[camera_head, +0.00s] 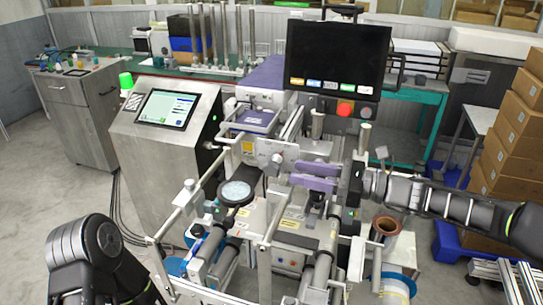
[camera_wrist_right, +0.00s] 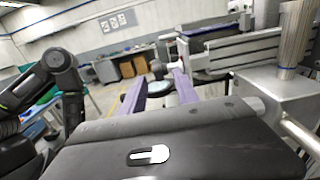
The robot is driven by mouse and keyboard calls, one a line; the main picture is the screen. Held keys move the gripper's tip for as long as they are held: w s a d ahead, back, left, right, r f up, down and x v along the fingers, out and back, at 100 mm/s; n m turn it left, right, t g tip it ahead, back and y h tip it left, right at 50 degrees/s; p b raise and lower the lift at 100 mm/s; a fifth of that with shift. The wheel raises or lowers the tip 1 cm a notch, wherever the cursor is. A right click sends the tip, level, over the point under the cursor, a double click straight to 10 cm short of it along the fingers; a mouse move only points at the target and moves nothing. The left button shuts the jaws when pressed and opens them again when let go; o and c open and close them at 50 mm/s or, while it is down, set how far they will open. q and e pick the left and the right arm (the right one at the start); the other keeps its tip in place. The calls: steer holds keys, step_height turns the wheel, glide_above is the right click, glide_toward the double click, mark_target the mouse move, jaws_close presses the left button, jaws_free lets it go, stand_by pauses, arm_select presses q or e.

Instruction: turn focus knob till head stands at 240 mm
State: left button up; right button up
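My right gripper (camera_head: 290,173) reaches in from the right over the machine, its two purple fingers pointing left with a gap between them. In the right wrist view the fingers (camera_wrist_right: 158,78) are also apart. A grey knob (camera_head: 277,160) sits on the machine's crossbar just left of the fingertips. A small grey rounded part (camera_wrist_right: 157,88) shows between the fingers in the wrist view; I cannot tell whether they touch it. The head's scale reading is too small to read. My left arm is at lower left; its gripper is out of view.
A black monitor (camera_head: 338,57) with a red button below rises behind. A console with a screen (camera_head: 167,108) is at left. Rails and posts crowd the machine's front. Cardboard boxes (camera_head: 515,140) are stacked at right.

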mark_target(271, 176)
steer(key=shift+s+r, duration=0.1)
steer(key=shift+s, duration=0.25)
steer(key=shift+w+a, duration=0.2)
steer(key=p+x, duration=0.2)
steer(key=x, duration=0.4)
steer(key=shift+a, duration=0.25)
steer(key=shift+w+a, duration=0.2)
steer(key=shift+a, duration=0.25)
steer(key=shift+f, duration=0.2)
jaws_close()
steer(key=shift+a, duration=0.1)
